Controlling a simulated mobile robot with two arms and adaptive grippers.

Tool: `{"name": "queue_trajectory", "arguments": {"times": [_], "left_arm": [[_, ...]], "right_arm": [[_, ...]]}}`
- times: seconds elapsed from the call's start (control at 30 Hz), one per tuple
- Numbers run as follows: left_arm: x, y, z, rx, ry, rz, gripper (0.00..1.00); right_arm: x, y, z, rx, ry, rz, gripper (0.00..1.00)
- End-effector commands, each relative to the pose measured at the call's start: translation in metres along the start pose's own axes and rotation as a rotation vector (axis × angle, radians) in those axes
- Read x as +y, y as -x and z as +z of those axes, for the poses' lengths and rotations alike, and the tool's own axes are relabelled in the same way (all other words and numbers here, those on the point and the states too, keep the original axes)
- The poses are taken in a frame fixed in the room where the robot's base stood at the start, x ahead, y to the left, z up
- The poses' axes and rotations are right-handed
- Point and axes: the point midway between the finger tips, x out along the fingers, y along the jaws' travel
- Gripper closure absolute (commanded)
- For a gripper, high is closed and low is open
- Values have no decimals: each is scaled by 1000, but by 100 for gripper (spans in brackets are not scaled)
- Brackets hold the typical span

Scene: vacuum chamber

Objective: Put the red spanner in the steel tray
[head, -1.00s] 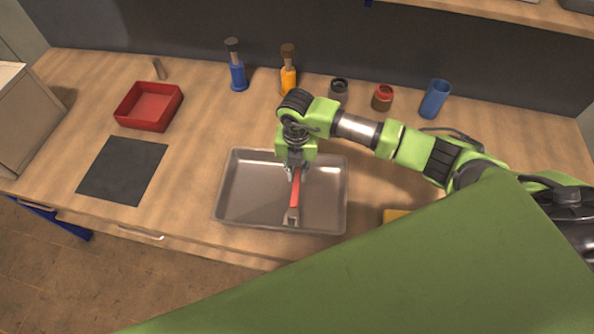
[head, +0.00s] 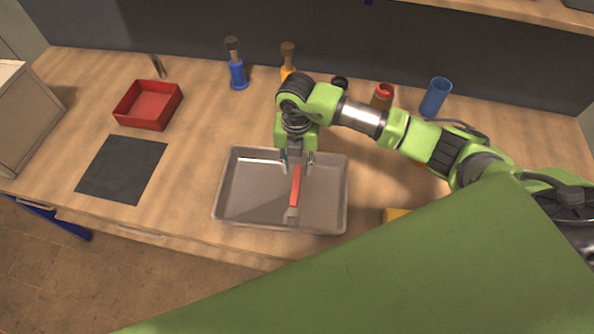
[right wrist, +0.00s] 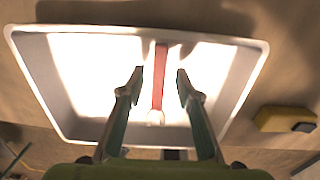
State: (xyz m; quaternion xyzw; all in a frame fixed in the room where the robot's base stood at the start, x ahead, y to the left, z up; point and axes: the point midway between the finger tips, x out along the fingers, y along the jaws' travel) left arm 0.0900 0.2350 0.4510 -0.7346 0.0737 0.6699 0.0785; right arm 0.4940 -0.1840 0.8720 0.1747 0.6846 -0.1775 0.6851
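The red spanner (head: 296,188) lies in the steel tray (head: 240,215), right of its middle, with its grey jaw end toward the tray's front edge. It also shows in the right wrist view (right wrist: 160,75), lying in the tray (right wrist: 255,70). My right gripper (head: 298,165) is above the spanner's far end; its fingers are spread. In the right wrist view my right gripper (right wrist: 155,80) is open and empty, one finger on each side of the spanner with gaps between. My left gripper is not in view.
A red bin (head: 148,105) and a dark mat (head: 122,170) are on the left. Blue (head: 237,75) and orange (head: 287,70) bottles, a red-topped jar (head: 382,96) and a blue cup (head: 435,97) stand behind. A yellow item (right wrist: 285,119) lies right of the tray.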

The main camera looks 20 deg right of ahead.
Motion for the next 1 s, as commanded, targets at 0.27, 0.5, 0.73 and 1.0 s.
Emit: {"name": "queue_trajectory", "arguments": {"times": [0.27, 0.5, 0.73, 1.0], "left_arm": [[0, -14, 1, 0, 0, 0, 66], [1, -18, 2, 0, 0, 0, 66], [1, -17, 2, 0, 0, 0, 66], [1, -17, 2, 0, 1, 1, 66]], "right_arm": [[1, 58, 1, -4, 1, 3, 68], [0, 84, 0, 0, 0, 1, 68], [0, 87, 0, 0, -1, -1, 68], [0, 87, 0, 1, -1, 0, 68]]}}
